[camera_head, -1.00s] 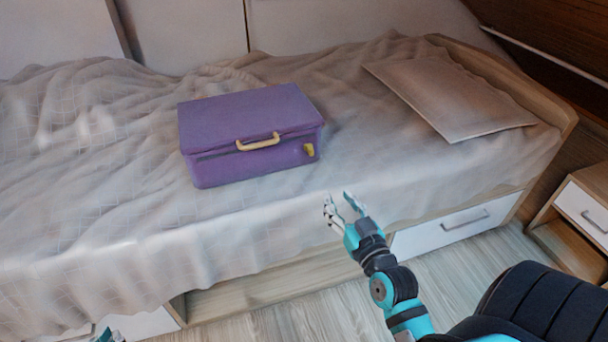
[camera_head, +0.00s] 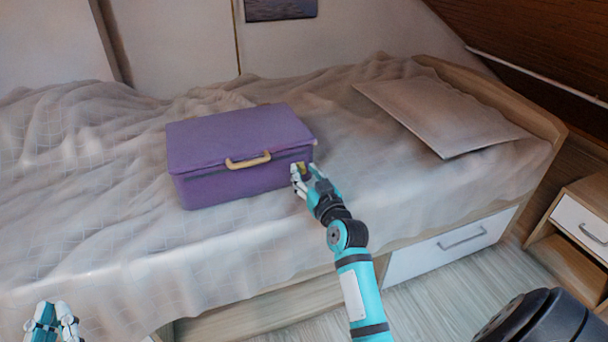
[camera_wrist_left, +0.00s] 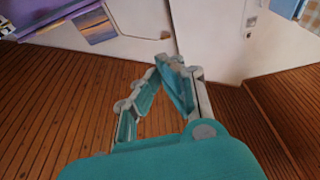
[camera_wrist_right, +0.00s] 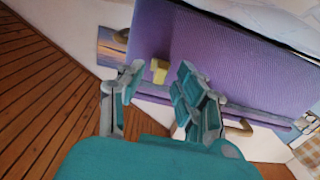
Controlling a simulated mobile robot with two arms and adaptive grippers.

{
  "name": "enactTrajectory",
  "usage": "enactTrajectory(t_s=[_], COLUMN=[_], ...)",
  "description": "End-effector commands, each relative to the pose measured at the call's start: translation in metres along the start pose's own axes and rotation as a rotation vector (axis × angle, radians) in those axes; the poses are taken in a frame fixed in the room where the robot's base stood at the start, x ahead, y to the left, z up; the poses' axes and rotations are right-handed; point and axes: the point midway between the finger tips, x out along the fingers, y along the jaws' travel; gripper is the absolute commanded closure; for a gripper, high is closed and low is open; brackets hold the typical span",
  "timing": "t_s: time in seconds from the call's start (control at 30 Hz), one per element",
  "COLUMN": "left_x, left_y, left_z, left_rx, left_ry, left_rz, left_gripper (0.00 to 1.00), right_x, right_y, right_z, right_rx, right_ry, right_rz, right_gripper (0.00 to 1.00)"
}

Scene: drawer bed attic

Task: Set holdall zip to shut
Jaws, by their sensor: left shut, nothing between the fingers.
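The purple holdall (camera_head: 235,140) sits on the bed with its lid down and a tan handle (camera_head: 248,161) on its front. A dark zip line runs along the front near the top. The yellow zip pull (camera_wrist_right: 159,71) is at the right end of the front, partly hidden by my right gripper in the head view. My right gripper (camera_head: 308,172) is open around the zip pull's place; the right wrist view shows the pull between and beyond the spread fingers, and contact cannot be told. My left gripper (camera_head: 52,318) is shut and empty, low at the left, away from the holdall.
The bed's rumpled sheet (camera_head: 110,240) surrounds the holdall. A flat pillow (camera_head: 440,115) lies to the right. Below the bed edge is a white drawer (camera_head: 450,245), and a nightstand (camera_head: 580,225) stands at the far right.

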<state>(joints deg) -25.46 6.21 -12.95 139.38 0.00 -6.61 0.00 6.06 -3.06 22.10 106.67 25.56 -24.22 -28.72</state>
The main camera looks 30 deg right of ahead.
Motion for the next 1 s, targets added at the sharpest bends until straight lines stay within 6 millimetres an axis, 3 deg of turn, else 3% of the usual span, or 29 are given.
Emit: enactTrajectory(t_s=[0.13,0.43,0.7,1.0], left_x=[0.0002,0.0003,0.0003,0.0004], left_y=[0.0016,0.0019,0.0018,0.0019], left_z=[-0.0098,-0.0130,-0.0127,-0.0125], left_rx=[-0.002,-0.003,-0.003,-0.003], left_ry=[0.060,0.074,0.073,0.073], left_rz=[0.003,0.004,0.004,0.004], left_gripper=[1.00,1.00,1.00,1.00], right_x=[0.0104,0.0121,0.0119,0.0118], right_y=[0.0002,0.0003,0.0003,0.0003], right_z=[-0.0001,-0.0002,-0.0002,-0.0002], right_rx=[-0.001,-0.001,-0.001,-0.001], right_ry=[0.001,-0.001,0.000,0.000], right_rz=[0.000,0.000,0.000,0.000], right_gripper=[0.65,0.65,0.99,1.00])
